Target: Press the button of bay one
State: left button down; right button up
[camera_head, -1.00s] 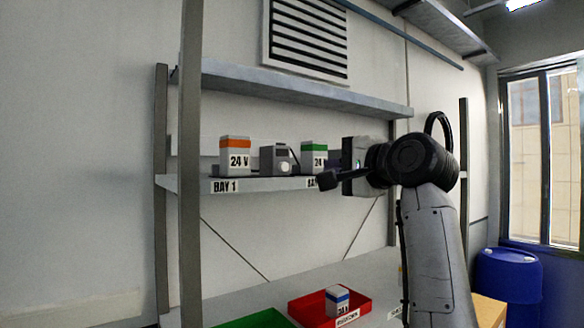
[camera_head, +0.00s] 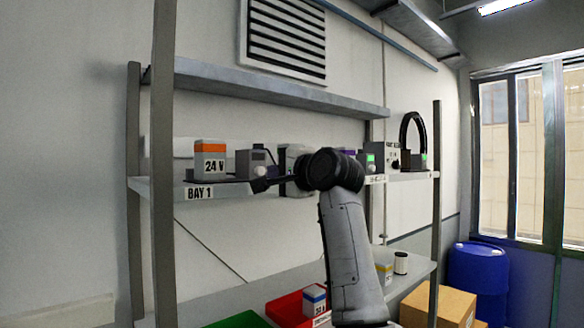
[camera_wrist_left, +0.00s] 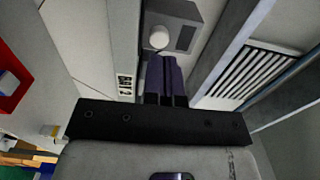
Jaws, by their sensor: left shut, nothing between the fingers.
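The bay one shelf label (camera_head: 199,193) is on the front edge of the middle shelf, below an orange-topped 24 V box (camera_head: 210,161). To the right of that box stands a grey button box (camera_head: 258,162) with a pale round button (camera_head: 259,155). In the left wrist view the round button (camera_wrist_left: 159,38) sits on the face of its grey box (camera_wrist_left: 184,14). My left gripper (camera_head: 262,185) is shut and empty, in front of the button box near its lower part. Its dark fingers (camera_wrist_left: 166,72) point at the box close to the button; contact cannot be told. My right gripper is not in view.
An upper shelf (camera_head: 280,92) runs above, and a dark rack post (camera_head: 163,160) stands at the left. Farther right on the middle shelf are a purple-topped box (camera_head: 347,153) and a black cable loop (camera_head: 411,125). A red tray (camera_head: 284,312) sits below.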

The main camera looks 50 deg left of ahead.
aim_at(262, 171)
pick_arm(q)
jog(key=shift+s+a+p, duration=0.1)
jog(key=shift+a+p, duration=0.3)
jog(key=shift+a, duration=1.4)
jog(key=shift+a, duration=0.1)
jog(key=shift+a+r+p, duration=0.1)
jog(key=shift+a+p, duration=0.45)
jog(key=shift+a, duration=0.3)
jog(key=d+b, duration=0.3)
jog(key=d, duration=1.1)
jog(key=shift+w, duration=0.45)
jog(key=shift+d, duration=0.1)
dwell(0.5)
